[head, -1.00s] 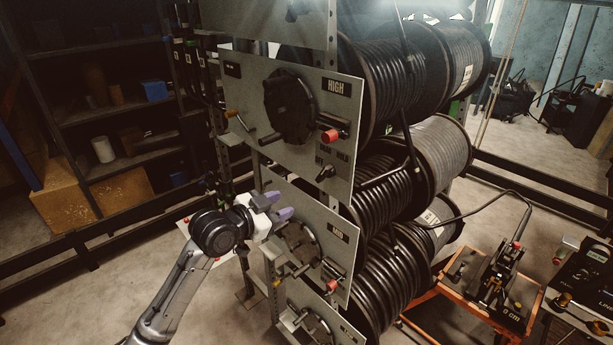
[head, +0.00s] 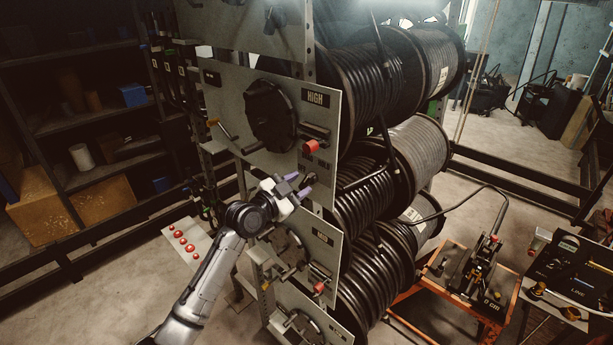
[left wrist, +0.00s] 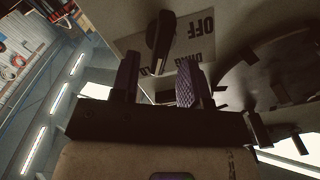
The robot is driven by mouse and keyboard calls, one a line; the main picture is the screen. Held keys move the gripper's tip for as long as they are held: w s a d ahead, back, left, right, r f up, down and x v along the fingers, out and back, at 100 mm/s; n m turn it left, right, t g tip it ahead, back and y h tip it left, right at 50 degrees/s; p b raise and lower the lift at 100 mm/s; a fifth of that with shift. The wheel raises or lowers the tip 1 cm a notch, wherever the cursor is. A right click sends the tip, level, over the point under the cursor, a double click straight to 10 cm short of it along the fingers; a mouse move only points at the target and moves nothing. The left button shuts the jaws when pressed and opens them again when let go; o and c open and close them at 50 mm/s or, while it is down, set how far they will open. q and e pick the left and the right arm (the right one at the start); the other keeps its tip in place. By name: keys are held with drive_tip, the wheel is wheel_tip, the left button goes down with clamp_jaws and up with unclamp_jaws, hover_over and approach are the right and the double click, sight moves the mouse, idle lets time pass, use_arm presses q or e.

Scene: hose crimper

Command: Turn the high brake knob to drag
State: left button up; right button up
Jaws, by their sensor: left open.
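The HIGH panel (head: 222,92) is the large grey plate on the hose rack. Its black brake knob (left wrist: 162,35) shows in the left wrist view on a pale label (left wrist: 192,47) with upside-down OFF and DRAG lettering. In the head view, DRAG and HOLD lettering (head: 316,160) shows above my left gripper (head: 301,186), whose fingers partly cover the knob area. My left gripper (left wrist: 158,80) is open with purplish finger pads. The knob's lower end appears between the fingertips; I cannot tell whether they touch it. My right gripper is not in view.
A large black handwheel (head: 270,115) and a red-tipped lever (head: 311,146) stick out from the HIGH panel. A second panel (head: 327,238) with similar controls sits below. Black hose reels (head: 365,85) fill the rack behind. An orange cart (head: 462,318) stands at right.

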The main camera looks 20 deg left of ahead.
sight(304, 182)
use_arm(q)
drive_tip(key=shift+x, duration=1.7)
drive_tip(key=shift+c, duration=0.4)
drive_tip(key=c, duration=0.5)
